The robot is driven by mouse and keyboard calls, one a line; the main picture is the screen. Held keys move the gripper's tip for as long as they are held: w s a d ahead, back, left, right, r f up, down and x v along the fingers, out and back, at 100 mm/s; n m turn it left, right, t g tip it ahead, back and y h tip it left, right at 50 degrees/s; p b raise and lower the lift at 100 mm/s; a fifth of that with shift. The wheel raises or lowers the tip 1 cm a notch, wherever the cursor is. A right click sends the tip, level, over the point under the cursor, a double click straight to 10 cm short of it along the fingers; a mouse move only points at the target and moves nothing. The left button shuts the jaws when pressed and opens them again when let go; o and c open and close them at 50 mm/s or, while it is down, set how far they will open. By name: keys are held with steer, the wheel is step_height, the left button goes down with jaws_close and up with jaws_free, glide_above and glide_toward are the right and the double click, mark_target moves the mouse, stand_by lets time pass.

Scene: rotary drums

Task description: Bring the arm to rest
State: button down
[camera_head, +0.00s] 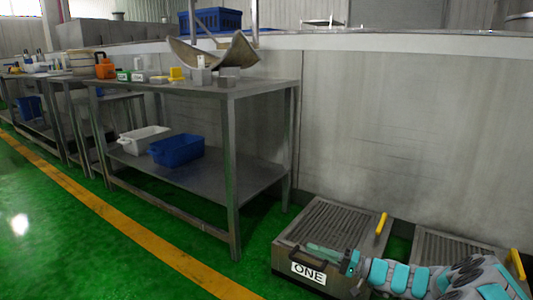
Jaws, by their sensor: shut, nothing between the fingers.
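My arm (425,277) reaches in from the lower right corner, low over the floor units. My gripper (328,254) is at its left end, just over the front part of a grey grated box (335,220) with a label reading "ONE" (308,272). The gripper's teal fingers lie close together, pointing left, with nothing seen between them. I cannot tell whether they touch the box or its dark handle.
A second grated unit (455,246) stands at right; yellow handles (381,223) stick up from both. A metal table (262,90) holds several small items, with a white bin (144,138) and blue bin (177,150) on its lower shelf. Green floor (75,235) is clear at left.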

steer(key=s+a+r+n+g+p, duration=0.2)
steer(key=s+a+r+n+g, duration=0.3)
steer(key=s+a+r+g, duration=0.5)
steer(key=s+a+r+n+g+h+p, duration=0.1)
steer(key=s+a+r+h, duration=0.1)
steer(key=s+a, duration=0.35)
steer(key=s+a+r+n+g+h+p, duration=0.1)
steer(key=s+a+r+h, duration=0.15)
steer(key=s, duration=0.55)
steer(key=s+d+f+h+p, duration=0.1)
steer(key=s+d+h, duration=0.2)
steer(key=s, duration=0.3)
steer(key=s+d+h+p, duration=0.1)
steer(key=s+d+h, duration=0.1)
steer(key=s+h, duration=0.35)
steer(key=s+d+m+t+h+p, duration=0.1)
steer(key=s+d+m+h, duration=0.3)
steer(key=s+d, duration=0.6)
steer(key=d+p, duration=0.1)
steer(key=d, duration=0.1)
steer(key=shift+d+t, duration=0.3)
steer(key=shift+d, duration=0.05)
